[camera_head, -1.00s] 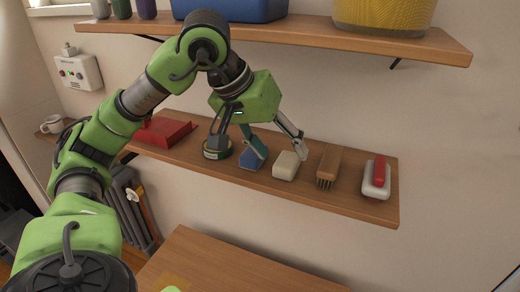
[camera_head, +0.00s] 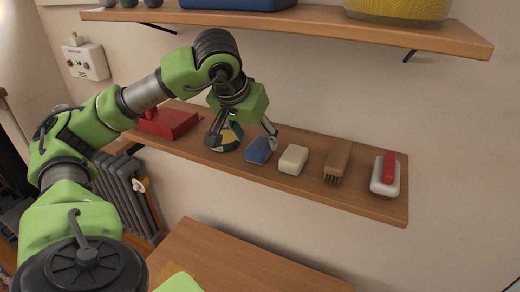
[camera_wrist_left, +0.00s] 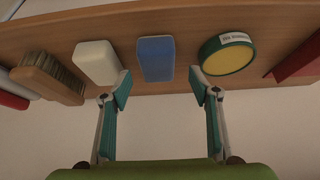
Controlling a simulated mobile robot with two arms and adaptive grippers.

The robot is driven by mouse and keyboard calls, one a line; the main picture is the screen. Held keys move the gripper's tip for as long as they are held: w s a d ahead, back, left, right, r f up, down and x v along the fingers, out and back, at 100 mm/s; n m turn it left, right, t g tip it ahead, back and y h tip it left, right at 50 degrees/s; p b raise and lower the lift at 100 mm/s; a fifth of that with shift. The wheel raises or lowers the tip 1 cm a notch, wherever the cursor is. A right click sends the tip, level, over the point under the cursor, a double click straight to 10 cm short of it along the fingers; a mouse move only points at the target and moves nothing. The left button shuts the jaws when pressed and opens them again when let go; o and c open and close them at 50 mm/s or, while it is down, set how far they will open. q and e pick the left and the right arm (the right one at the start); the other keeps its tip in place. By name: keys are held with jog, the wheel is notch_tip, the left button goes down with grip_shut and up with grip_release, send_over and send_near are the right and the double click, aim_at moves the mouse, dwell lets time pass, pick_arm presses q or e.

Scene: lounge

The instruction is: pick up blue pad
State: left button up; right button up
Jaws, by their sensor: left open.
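The blue pad (camera_head: 259,150) lies on the lower wooden shelf, between a round green and yellow tin and a white block. In the left wrist view the blue pad (camera_wrist_left: 157,58) sits ahead of the fingertips, roughly centred between them. My left gripper (camera_head: 243,139) is open around the pad's place in the head view, with nothing held. In the left wrist view its two fingers (camera_wrist_left: 160,88) are spread wide and apart from the pad. My right gripper does not show.
On the shelf (camera_head: 300,180), the tin (camera_wrist_left: 227,54) and white block (camera_head: 293,159) flank the pad closely. A brush (camera_head: 337,161), a red and white brush (camera_head: 385,175) and a red dustpan (camera_head: 168,123) also stand there. An upper shelf (camera_head: 300,22) hangs above.

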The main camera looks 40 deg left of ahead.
aim_at(261, 144)
pick_arm(q)
jog(key=x, duration=0.4)
jog(key=shift+w+d+f+p, duration=0.1)
jog(key=shift+f+p, duration=0.05)
jog(key=shift+p, duration=0.15)
jog(key=c, duration=1.2)
jog(key=shift+r, duration=0.35)
jog(key=r, duration=0.3)
jog(key=shift+s+d+r, duration=0.15)
jog(key=shift+s+r, duration=0.05)
jog(key=shift+s, duration=0.05)
jog(key=s+d+r, duration=0.1)
jog(key=s+r, duration=0.2)
jog(key=s, duration=0.1)
jog(key=s+d+r, duration=0.1)
jog(key=s+r, duration=0.2)
jog(key=s, duration=0.1)
jog(key=s+d+r, duration=0.2)
jog(key=s+r, duration=0.1)
jog(key=s, duration=0.2)
jog(key=shift+p, duration=0.4)
